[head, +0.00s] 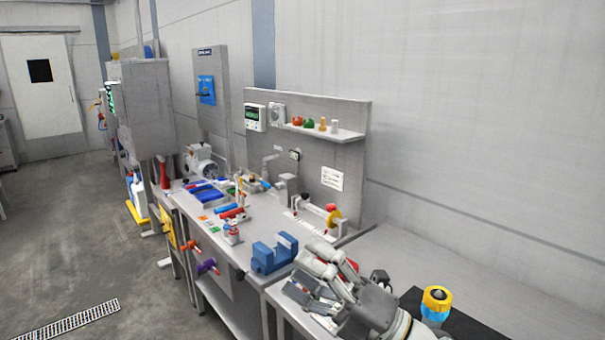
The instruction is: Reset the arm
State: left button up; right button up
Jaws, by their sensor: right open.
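My right gripper (308,279) is at the lower middle of the head view, above the near end of the grey bench (384,250). Its fingers point left and are apart, with nothing seen between them. The rest of my right arm runs down to the bottom edge of the picture. A blue vise-like block (274,253) stands on the bench just left of the gripper, apart from it in the picture. My left gripper does not show.
A yellow and blue round fitting (436,301) stands on a dark mat right of my gripper. Blue trays (208,193) and small coloured parts lie farther along the bench. A shelf (322,130) holds several coloured pieces. Open floor (85,235) lies left, with a drain grate (68,323).

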jog(key=w+d+f+m+t+h, duration=0.25)
jog(key=d+m+t+h, duration=0.3)
jog(key=m, duration=0.35)
jog(key=w+d+f+m+t+h, duration=0.25)
jog(key=d+m+t+h, duration=0.25)
jog(key=m+h, duration=0.3)
jog(key=s+d+f+m+g+h, duration=0.35)
jog(key=f+m, duration=0.25)
jog(key=f, duration=0.2)
jog(key=s+d+f+m+g+h, duration=0.25)
jog(key=d+f+m, duration=0.2)
jog(key=f, duration=0.45)
jog(key=s+d+f+m+g, duration=0.15)
jog(key=s+f+g, duration=0.35)
jog(key=s+f, duration=0.5)
jog(key=s+f+m+g, duration=0.3)
jog(key=s+f+g, duration=0.3)
jog(key=s, duration=0.7)
notch_tip(320, 180, down, 26)
jog(key=s, duration=0.2)
jog(key=s+d+f+g, duration=0.2)
jog(key=s+d+f, duration=0.1)
jog(key=s+f, duration=1.3)
jog(key=shift+s+h, duration=0.2)
jog(key=shift+h, duration=0.25)
